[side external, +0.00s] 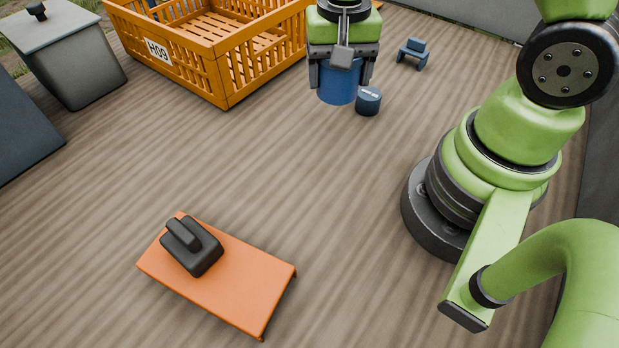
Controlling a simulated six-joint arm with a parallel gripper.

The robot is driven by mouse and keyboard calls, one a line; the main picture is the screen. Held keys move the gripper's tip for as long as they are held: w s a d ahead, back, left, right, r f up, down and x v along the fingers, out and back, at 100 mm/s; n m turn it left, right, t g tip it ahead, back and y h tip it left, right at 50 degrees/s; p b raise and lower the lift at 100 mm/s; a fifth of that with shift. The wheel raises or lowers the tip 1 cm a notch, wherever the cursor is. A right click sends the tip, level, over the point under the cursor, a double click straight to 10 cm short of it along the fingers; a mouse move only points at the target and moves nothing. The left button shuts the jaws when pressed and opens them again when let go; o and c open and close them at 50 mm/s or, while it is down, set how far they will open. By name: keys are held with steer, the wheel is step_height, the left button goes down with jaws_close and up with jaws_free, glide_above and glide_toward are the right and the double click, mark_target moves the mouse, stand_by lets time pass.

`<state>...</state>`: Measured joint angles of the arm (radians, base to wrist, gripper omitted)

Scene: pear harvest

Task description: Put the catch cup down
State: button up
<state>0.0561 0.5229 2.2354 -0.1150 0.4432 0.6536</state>
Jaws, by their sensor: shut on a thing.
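The catch cup (338,86) is a blue cylinder at the top middle of the side external view. My gripper (341,85) points down and is shut on it, with one finger on each side. The cup looks upright. Its upper part is hidden by the gripper, and I cannot tell whether its bottom touches the wooden floor.
A small dark blue cylinder (369,101) stands close right of the cup. An orange slatted crate (228,75) is to the left. A small blue stand (413,53) is at the back right. An orange board (235,298) carries a black block (192,248). The middle floor is clear.

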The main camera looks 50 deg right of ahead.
steer(key=s+a+n, duration=0.3)
steer(key=a+n, duration=0.2)
steer(key=a, duration=0.5)
steer(key=f, duration=0.6)
steer(key=a+f, duration=0.1)
steer(key=f, duration=0.3)
steer(key=shift+w, duration=0.15)
steer(key=shift+f, duration=0.1)
steer(key=o, duration=0.9)
